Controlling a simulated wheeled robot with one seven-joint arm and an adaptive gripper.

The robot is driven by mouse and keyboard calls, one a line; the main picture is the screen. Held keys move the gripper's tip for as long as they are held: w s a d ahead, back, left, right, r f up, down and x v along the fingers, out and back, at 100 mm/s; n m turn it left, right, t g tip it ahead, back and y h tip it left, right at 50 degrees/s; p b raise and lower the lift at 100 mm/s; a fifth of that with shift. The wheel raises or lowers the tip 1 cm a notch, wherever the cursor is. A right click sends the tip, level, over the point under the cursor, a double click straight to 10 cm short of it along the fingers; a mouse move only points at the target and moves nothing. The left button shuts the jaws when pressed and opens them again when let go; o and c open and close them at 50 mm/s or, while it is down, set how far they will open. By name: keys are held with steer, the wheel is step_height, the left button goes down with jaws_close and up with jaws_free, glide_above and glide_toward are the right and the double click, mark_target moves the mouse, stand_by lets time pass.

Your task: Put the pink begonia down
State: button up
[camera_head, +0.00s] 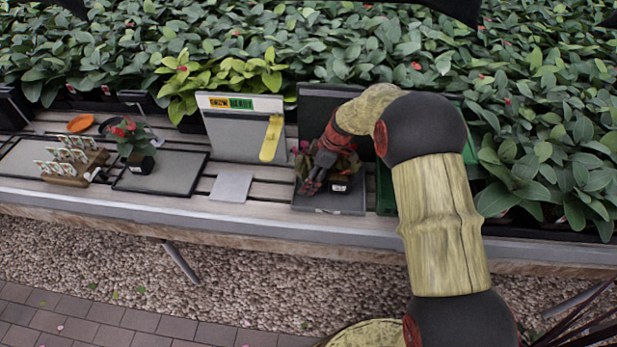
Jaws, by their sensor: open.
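A potted plant (343,184), which appears to be the pink begonia, stands in a dark pot with a white label on the grey tray (357,209) at the centre right of the bench. Its leaves look dark green and reddish and are partly hidden by my gripper and arm. My gripper (311,186) points down at the plant's left side, low over the same tray. Its jaws are open. Whether a finger touches the pot or leaves cannot be told.
A red-flowered plant (140,163) stands on the left tray (183,181). Left of it is a wooden rack (67,180) of labels. A grey square plate (231,187) and an upright board (232,140) with a yellow strip stand left of my gripper. Dense foliage fills the back.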

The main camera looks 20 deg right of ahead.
steer(key=shift+d+r+p, duration=0.15)
steer(key=shift+r+p, duration=0.2)
steer(key=shift+r, duration=0.15)
steer(key=p+v, duration=0.3)
steer(key=v, duration=0.8)
steer(key=shift+s+d, duration=0.1)
steer(key=shift+s, duration=0.05)
